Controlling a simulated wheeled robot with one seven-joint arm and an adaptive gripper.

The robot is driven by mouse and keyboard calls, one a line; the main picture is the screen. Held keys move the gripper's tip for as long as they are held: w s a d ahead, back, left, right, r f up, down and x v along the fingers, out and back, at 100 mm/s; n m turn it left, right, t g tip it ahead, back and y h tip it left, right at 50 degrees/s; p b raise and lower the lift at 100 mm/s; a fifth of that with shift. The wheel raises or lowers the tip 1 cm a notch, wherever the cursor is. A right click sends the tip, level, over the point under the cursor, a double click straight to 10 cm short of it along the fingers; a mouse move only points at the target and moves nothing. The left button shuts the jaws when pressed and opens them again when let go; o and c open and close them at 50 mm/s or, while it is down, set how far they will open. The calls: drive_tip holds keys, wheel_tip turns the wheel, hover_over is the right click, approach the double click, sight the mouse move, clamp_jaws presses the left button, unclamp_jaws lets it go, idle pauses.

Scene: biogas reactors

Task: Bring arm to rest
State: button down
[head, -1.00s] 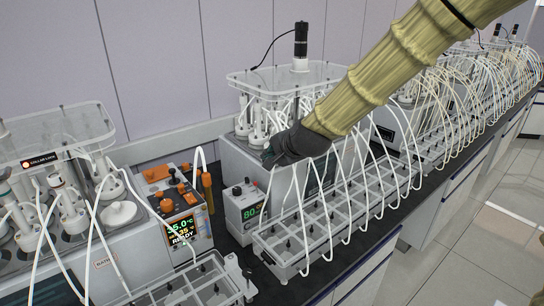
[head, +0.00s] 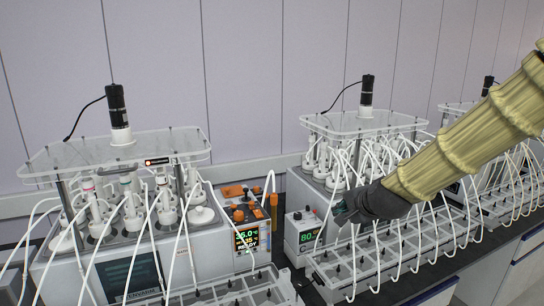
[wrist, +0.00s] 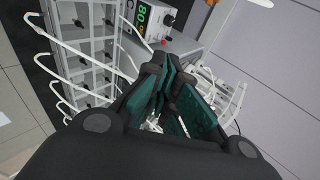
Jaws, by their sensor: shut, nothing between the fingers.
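My gripper (head: 343,212) hangs at the end of my sleeved arm, in front of the middle reactor unit (head: 330,185) in the head view. In the wrist view my gripper (wrist: 168,88) shows its dark green finger pads drawn together with nothing held between them. The arm comes in from the right edge and slopes down to the left. The gripper appears above or in front of the grid tray with white tubes; the exact gap cannot be told.
A left reactor (head: 130,245) has bottles under a clear lid (head: 180,146). An orange-topped controller (head: 245,225) stands beside it. A small heater (head: 303,235) reads 80. The grid tray (head: 330,280) with looping tubes lies close by.

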drive_tip(key=s+d+f+n+g+h+b, duration=0.15)
drive_tip(key=s+f, duration=0.45)
drive_tip(key=f, duration=0.6)
drive_tip(key=s+a+f+n+g, duration=0.1)
drive_tip(key=s+f+n+g, duration=0.3)
drive_tip(key=f, duration=0.8)
drive_tip(key=s+d+f+n+b, duration=0.1)
drive_tip(key=s+f, duration=0.6)
drive_tip(key=f, duration=0.6)
drive_tip(key=s+f+n+g, duration=0.1)
drive_tip(key=s+f+n, duration=0.1)
drive_tip(key=s+f, duration=0.4)
drive_tip(key=s+d+f+n+g+b, duration=0.1)
drive_tip(key=s+f, duration=0.5)
drive_tip(key=s, duration=0.7)
drive_tip(key=s+f+n+g+b, duration=0.1)
drive_tip(key=s+f+n+g, duration=0.2)
drive_tip(key=s+f, duration=0.3)
drive_tip(key=s+n, duration=0.1)
drive_tip(key=s, duration=0.3)
drive_tip(key=shift+d+f+h, duration=0.15)
drive_tip(key=shift+d+h, duration=0.15)
drive_tip(key=shift+h, duration=0.05)
drive_tip(key=shift+n, duration=0.25)
